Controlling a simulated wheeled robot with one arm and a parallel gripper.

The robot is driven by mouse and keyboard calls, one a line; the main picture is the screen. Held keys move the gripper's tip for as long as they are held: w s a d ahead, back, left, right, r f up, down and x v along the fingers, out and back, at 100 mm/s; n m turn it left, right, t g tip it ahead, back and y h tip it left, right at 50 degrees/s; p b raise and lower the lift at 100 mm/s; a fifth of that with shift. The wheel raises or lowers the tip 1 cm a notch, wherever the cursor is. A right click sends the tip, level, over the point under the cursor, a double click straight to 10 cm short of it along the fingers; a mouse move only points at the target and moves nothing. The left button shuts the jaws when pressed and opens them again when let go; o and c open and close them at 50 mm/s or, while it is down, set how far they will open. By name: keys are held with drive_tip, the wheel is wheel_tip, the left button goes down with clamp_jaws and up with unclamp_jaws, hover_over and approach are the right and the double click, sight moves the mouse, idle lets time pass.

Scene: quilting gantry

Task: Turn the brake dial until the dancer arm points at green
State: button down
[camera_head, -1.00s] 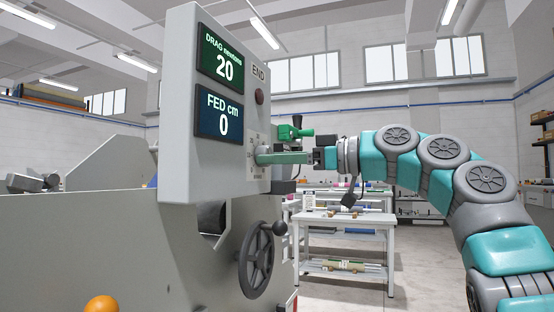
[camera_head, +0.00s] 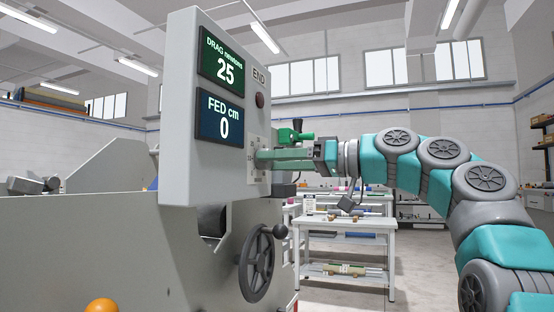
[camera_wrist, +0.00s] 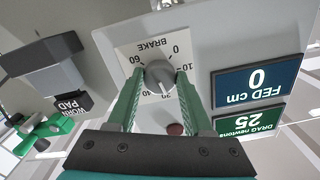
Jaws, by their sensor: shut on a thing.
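The brake dial (camera_wrist: 160,75) is a grey round knob on a white plate marked BRAKE, with numbers around it, in the wrist view. Its pale pointer faces the picture's lower side, seemingly near 30. My gripper (camera_wrist: 158,80) has its two green fingers on either side of the knob, shut on it. In the head view my gripper (camera_head: 262,156) reaches the panel from the right and the knob is hidden behind the fingers. The drag display (camera_head: 221,69) reads 25 newtons, also upside down in the wrist view (camera_wrist: 249,120). I cannot make out the dancer arm or a green mark.
The fed display (camera_head: 219,117) reads 0 cm. A dark red END lamp (camera_head: 260,100) sits above the dial. A handwheel (camera_head: 257,262) is below the panel. A green-handled part (camera_head: 290,136) stands just behind my gripper. A white workbench (camera_head: 345,225) stands farther back.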

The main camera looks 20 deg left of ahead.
drive_tip(key=shift+m, duration=0.6)
drive_tip(key=shift+c, duration=1.5)
unclamp_jaws()
drive_tip(key=shift+d, duration=0.1)
drive_tip(key=d, duration=0.7)
drive_tip(key=shift+s+d, duration=0.3)
drive_tip(key=shift+d, duration=0.05)
